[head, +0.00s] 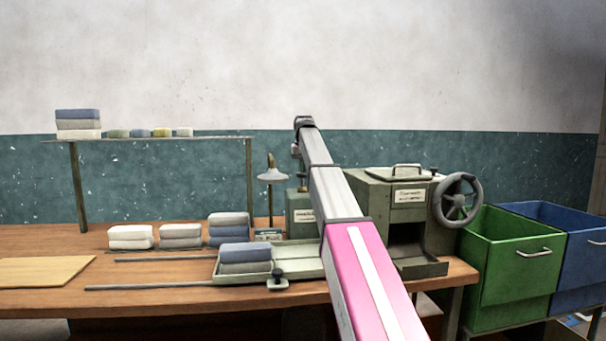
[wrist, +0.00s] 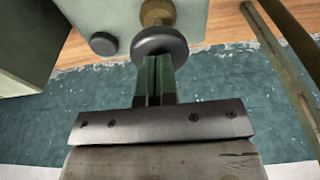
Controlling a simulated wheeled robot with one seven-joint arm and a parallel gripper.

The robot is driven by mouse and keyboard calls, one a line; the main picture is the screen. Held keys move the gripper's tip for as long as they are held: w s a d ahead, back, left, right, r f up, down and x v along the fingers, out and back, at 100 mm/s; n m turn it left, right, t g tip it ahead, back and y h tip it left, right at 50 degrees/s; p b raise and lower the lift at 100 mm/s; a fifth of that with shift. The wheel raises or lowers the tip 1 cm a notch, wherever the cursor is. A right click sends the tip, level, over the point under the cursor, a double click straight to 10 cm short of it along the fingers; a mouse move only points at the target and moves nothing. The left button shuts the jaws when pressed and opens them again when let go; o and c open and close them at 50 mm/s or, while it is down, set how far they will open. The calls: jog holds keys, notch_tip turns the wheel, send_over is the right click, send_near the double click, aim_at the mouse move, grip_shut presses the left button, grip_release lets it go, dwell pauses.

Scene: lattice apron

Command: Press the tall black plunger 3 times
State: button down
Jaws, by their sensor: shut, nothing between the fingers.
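The tall black plunger (wrist: 160,42) shows in the wrist view as a round dark knob on a brass stem (wrist: 156,12), rising from a pale green box. The box (head: 301,214) also shows in the head view, partly behind my arm; I cannot make out the plunger there. My gripper (wrist: 154,62) is shut and empty. Its fingertips overlap the near edge of the knob in the wrist view; I cannot tell whether they touch it. A shorter black button (wrist: 103,44) sits on the same box, left of the plunger.
A green machine with a handwheel (head: 457,200) stands right of the box. A lamp (head: 272,176) stands left of it. A tray (head: 229,276) with folded cloths lies in front. Green (head: 509,262) and blue (head: 584,264) bins stand at the right.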

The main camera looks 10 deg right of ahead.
jog(key=shift+f, duration=1.1)
jog(key=shift+r, duration=2.3)
jog(key=shift+f, duration=0.1)
dwell(0.7)
jog(key=shift+r, duration=0.2)
dwell(0.4)
